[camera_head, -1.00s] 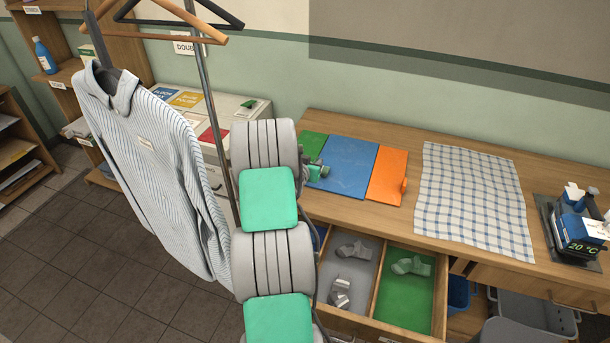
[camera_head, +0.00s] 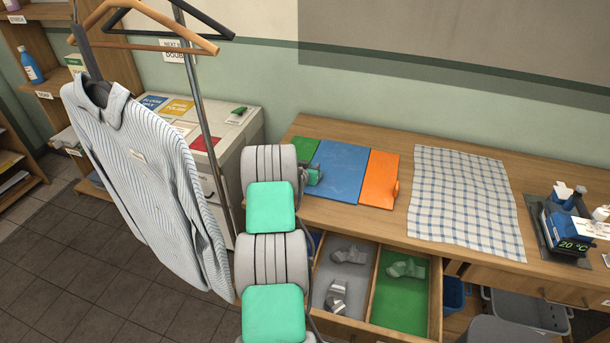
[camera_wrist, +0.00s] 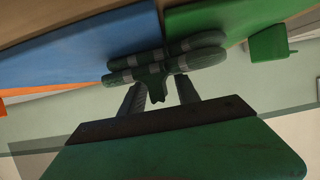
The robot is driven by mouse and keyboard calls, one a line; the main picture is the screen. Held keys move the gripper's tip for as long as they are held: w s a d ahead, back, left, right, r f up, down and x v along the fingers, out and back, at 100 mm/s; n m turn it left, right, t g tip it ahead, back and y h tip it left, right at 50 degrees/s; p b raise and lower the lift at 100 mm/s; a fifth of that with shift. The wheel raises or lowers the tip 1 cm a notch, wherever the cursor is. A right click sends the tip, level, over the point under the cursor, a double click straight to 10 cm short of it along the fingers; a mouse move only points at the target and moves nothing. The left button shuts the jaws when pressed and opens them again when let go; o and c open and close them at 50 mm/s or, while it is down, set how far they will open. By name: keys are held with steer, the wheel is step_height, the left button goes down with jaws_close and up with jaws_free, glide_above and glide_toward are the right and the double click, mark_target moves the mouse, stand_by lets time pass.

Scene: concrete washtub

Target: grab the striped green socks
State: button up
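Dark green socks with grey bands (camera_wrist: 180,60) lie across the blue and green boards in the wrist view, as two rolled tubes side by side with a short piece pointing toward my gripper. My gripper (camera_wrist: 160,88) is open, its two ribbed fingers apart on either side of that short piece, with gaps showing. Its tips are right at the socks; I cannot tell whether they touch. In the head view the green socks (camera_head: 313,176) show only partly at the left of the blue board, next to my arm, which hides the rest.
An open drawer (camera_head: 434,300) below holds grey socks (camera_head: 350,254), banded grey socks (camera_head: 336,297) and grey-green socks (camera_head: 407,267). An orange board (camera_head: 378,178) and a checked cloth (camera_head: 465,205) lie on the counter. A striped shirt (camera_head: 150,180) hangs left of my arm.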

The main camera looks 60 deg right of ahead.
jaws_close()
stand_by(0.7)
